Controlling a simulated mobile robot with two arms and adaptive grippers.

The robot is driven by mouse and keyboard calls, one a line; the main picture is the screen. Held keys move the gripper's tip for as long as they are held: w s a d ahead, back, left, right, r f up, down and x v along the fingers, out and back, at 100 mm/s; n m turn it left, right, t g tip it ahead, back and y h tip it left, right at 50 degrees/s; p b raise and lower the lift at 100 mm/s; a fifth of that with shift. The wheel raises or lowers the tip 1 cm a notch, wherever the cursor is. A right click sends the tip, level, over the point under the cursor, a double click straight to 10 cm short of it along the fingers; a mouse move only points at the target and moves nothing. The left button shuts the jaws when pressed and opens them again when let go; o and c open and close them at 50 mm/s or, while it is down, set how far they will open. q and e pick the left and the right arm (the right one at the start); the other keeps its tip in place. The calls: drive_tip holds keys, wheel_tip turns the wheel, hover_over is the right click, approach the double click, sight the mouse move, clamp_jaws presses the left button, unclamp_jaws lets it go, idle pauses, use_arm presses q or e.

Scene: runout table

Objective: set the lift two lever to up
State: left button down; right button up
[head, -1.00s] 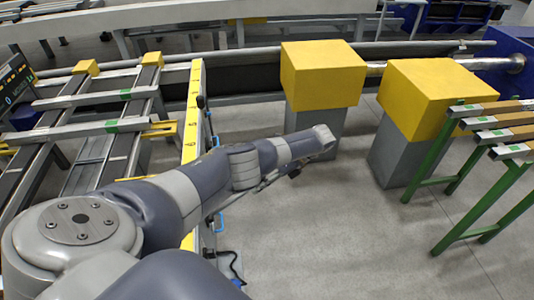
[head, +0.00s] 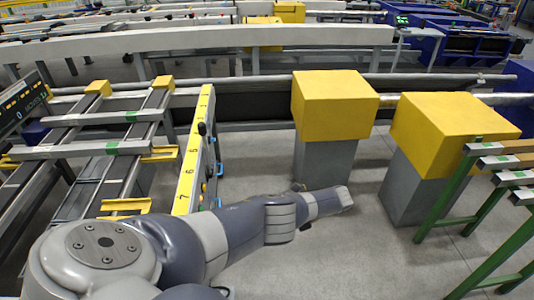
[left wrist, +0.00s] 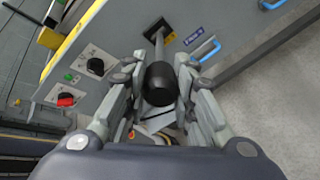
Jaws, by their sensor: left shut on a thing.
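In the left wrist view a lever with a round black knob (left wrist: 160,86) stands out from a dark square mount on a grey panel (left wrist: 115,30). My left gripper (left wrist: 162,72) has its two fingers on either side of the knob and is shut on it. A small blue label (left wrist: 193,38) sits beside the lever's mount; its text is too small to read surely. In the head view the yellow-topped control panel (head: 194,155) stands left of centre, with a black knob (head: 202,128) on its side. My left gripper is hidden there behind my arm. My right gripper is not in view.
The panel also carries a black rotary knob (left wrist: 95,66), a red knob (left wrist: 66,100) and blue handles (left wrist: 208,52). Two yellow-topped grey posts (head: 333,107) (head: 450,120) and a green-legged rack (head: 470,210) stand to the right. Open floor lies between panel and posts.

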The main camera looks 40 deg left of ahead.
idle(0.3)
use_arm(q)
drive_tip(key=c, duration=1.3)
unclamp_jaws()
drive_tip(key=shift+a+r, duration=0.1)
drive_tip(key=shift+r, duration=0.05)
